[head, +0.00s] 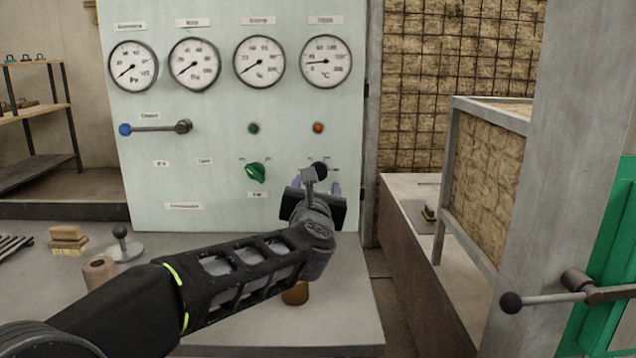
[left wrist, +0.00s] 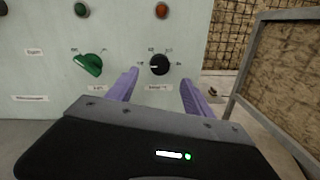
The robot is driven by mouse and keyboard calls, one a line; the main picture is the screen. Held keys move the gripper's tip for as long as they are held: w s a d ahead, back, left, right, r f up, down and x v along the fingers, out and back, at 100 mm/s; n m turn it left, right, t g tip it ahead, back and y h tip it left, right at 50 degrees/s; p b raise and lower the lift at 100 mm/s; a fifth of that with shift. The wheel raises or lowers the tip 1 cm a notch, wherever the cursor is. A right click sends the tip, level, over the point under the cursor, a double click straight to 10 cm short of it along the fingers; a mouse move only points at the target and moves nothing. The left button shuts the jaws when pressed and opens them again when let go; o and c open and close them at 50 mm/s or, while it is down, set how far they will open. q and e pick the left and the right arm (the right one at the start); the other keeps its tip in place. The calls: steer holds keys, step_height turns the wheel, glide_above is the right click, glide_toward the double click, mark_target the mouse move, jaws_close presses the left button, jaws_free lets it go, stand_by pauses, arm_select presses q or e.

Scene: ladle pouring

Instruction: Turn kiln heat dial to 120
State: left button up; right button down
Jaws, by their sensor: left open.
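The black kiln heat dial (left wrist: 159,65) is on the lower right of the pale control panel (head: 220,110). Small marks ring it, too small to read surely. In the head view the dial (head: 319,169) shows just above my left gripper (head: 319,187). My left gripper is open, and in the left wrist view its two purple fingers (left wrist: 157,88) point at the panel, one on each side of the dial. I see no contact with the dial. The °C gauge (head: 326,62) has its needle pointing left. My right gripper is not in view.
A green knob (head: 255,172) is left of the dial, with green and red lamps above. A blue-ended lever (head: 150,128) is at the panel's left. A brush (head: 68,238) and several tools lie on the bench (head: 345,312). A lever handle (head: 545,298) stands at right.

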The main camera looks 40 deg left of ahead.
mark_target(319, 172)
arm_select(q)
steer(key=shift+x, duration=3.9)
steer(key=shift+r, duration=0.1)
steer(key=shift+c, duration=0.3)
jaws_close()
